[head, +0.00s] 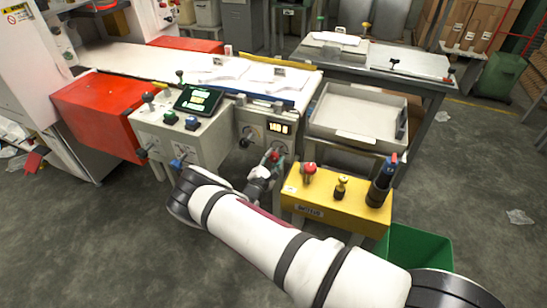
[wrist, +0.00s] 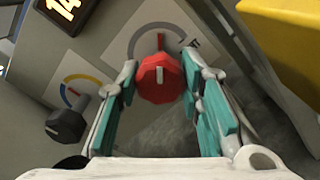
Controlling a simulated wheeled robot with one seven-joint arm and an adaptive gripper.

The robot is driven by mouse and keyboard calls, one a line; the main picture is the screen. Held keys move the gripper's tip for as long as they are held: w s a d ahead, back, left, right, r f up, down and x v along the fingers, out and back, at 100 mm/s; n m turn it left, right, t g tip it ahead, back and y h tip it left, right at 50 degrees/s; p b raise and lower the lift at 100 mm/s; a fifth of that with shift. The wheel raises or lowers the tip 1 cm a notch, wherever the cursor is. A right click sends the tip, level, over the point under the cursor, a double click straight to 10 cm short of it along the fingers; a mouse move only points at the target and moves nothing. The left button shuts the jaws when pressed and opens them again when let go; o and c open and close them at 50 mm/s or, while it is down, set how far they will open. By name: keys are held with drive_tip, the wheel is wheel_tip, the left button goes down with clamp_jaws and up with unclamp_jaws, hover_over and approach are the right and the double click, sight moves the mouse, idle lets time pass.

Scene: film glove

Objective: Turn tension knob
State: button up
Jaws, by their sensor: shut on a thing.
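A red faceted knob (wrist: 160,78) sits on the machine's grey front panel in the wrist view, with a pale pointer line on its face aimed roughly up. Behind it is a white dial plate (wrist: 150,30) with a grey arc and a red mark just above the knob. My gripper (wrist: 160,88) has its teal-padded fingers on both sides of this knob, shut on it. In the head view my gripper (head: 268,165) is at the front panel below the lit display (head: 279,129), and it mostly hides the knob.
A second, dark knob (wrist: 66,125) with a coloured arc dial is left of my fingers. A yellow box (head: 335,203) with several controls stands close on the right. A grey tray (head: 357,137) is behind it, and a green bin (head: 418,248) stands at lower right.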

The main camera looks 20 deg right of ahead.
drive_tip(key=shift+m, duration=0.5)
drive_tip(key=shift+d, duration=0.1)
drive_tip(key=o, duration=1.2)
drive_tip(key=shift+s+a, duration=0.3)
drive_tip(key=shift+a, duration=0.05)
drive_tip(key=v, duration=1.1)
drive_tip(key=shift+s, duration=0.15)
